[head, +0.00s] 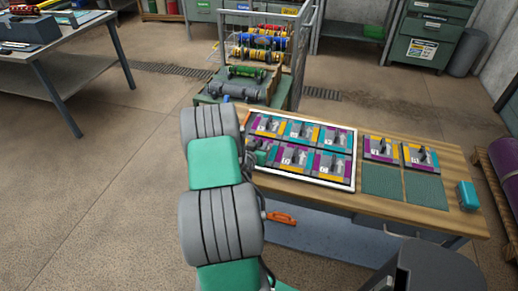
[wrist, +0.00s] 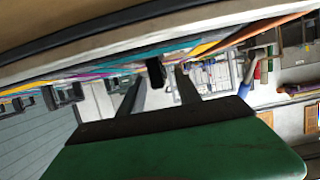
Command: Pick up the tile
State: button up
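Several purple, teal and yellow tiles with dark upright handles (head: 297,158) sit in two rows in a white-rimmed tray (head: 355,165) on the wooden bench. Two more tiles (head: 381,148) (head: 420,156) lie on the bench right of the tray. Which tile is meant I cannot tell. My gripper (head: 262,157) is at the tray's front left, partly hidden by my arm, which also covers part of the tile there. In the wrist view, which is upside down, my gripper (wrist: 160,78) has its fingers apart. A dark handle (wrist: 155,72) shows in the gap between the fingertips; contact is unclear.
Two green mats (head: 382,180) lie on the wooden bench (head: 440,213) in front of the two loose tiles. A blue box (head: 467,195) stands at the right end. A green cart (head: 245,90) with a cage stands behind. A purple roll (head: 506,165) is at far right.

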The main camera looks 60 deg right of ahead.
jog(key=shift+d, duration=0.25)
grip_shut()
dwell(1.3)
